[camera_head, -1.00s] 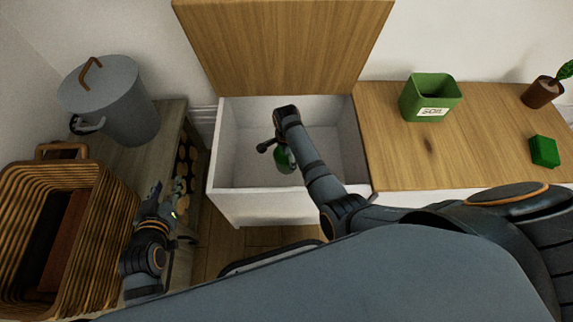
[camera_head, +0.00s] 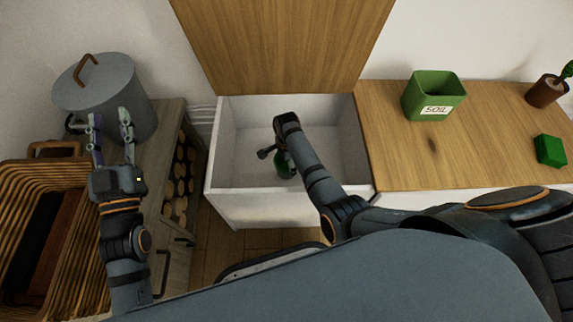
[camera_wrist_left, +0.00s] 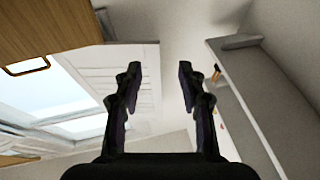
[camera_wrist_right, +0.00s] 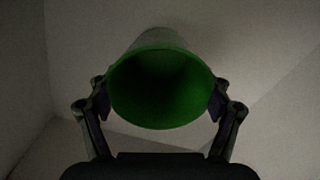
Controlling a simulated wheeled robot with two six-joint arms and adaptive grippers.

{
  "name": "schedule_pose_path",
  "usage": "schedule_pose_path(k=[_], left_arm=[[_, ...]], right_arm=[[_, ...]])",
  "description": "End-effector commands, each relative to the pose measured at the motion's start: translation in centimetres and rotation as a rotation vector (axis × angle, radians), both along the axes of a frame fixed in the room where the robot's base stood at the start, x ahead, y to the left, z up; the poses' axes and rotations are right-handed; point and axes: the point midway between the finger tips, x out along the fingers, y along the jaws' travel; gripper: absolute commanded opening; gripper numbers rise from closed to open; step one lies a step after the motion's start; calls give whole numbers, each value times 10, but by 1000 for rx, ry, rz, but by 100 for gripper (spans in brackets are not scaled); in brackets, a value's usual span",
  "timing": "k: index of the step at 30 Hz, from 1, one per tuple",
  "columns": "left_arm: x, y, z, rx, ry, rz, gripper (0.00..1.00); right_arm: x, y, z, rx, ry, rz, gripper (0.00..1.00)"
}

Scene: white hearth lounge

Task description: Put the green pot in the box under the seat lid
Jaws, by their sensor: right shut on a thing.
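The green pot (camera_wrist_right: 165,90) is between the fingers of my right gripper (camera_wrist_right: 163,105), which is shut on it, in the right wrist view. In the head view the pot (camera_head: 283,168) is partly hidden by my right arm, down inside the white box (camera_head: 237,135) under the seat. Whether it touches the box floor I cannot tell. The wooden seat lid (camera_head: 285,45) stands raised behind the box. My left gripper (camera_head: 111,125) is open and empty, in front of the grey lidded bin at the left; its spread fingers also show in the left wrist view (camera_wrist_left: 160,85).
The grey bin (camera_head: 105,85) stands on a wooden cabinet, with a wicker basket (camera_head: 75,240) in front. On the bench top (camera_head: 400,155) right of the box are a green soil container (camera_head: 434,92), a green block (camera_head: 550,150) and a potted plant (camera_head: 546,91).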

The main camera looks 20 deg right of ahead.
Motion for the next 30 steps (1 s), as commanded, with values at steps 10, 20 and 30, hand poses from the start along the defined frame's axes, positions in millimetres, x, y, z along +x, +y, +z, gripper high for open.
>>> schedule_pose_path(k=[10,20,30], left_arm=[[-19,-1,57,5,-252,-3,40],[-20,-1,59,6,-263,-3,40],[-22,-1,63,6,-282,-3,40]], right_arm=[[1,0,-11,0,-2,0,34],[1,0,-12,0,-1,0,34],[0,0,-14,0,-1,0,100]])
